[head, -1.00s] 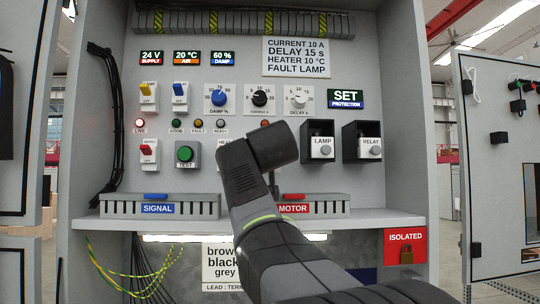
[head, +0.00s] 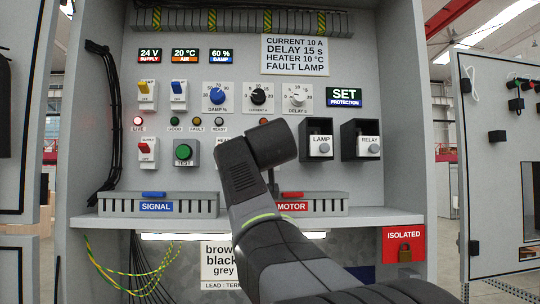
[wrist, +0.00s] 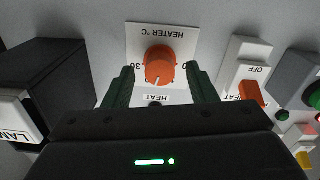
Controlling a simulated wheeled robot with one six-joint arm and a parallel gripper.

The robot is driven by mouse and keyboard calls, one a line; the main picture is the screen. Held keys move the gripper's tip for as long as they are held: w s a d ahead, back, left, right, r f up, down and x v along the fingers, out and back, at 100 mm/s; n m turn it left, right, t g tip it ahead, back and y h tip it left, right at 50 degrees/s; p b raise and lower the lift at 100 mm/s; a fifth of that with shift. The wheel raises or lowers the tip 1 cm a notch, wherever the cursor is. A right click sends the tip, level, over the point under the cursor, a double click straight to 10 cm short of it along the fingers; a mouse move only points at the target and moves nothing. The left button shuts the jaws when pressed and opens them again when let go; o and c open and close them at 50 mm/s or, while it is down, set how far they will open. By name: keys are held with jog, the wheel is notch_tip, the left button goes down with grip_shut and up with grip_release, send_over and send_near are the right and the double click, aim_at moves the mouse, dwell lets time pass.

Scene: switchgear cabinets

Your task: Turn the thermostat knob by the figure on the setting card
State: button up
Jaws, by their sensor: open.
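The thermostat knob (wrist: 160,62) is orange-red, on a white plate (wrist: 142,36) marked HEATER °C, seen upside down in the wrist view. Its white pointer line faces the bottom of that view, slightly left. My gripper (wrist: 160,72) is open, one dark green finger on each side of the knob, with a visible gap to it on both sides. In the head view my arm hides the knob and the fingers. The setting card (head: 296,55) at the top of the cabinet reads CURRENT 10 A, DELAY 15 s, HEATER 10 °C, FAULT LAMP.
An orange rocker switch (wrist: 250,93) sits right of the knob in the wrist view, and a dark LAMP box (wrist: 45,80) stands out at left. Damp (head: 217,96), current (head: 258,96) and delay (head: 297,95) knobs line the panel. A ledge (head: 110,222) runs below.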

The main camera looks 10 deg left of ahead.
jog(key=b+v, duration=0.4)
jog(key=v, duration=0.9)
jog(key=shift+s, duration=0.3)
jog(key=shift+d+r, duration=0.1)
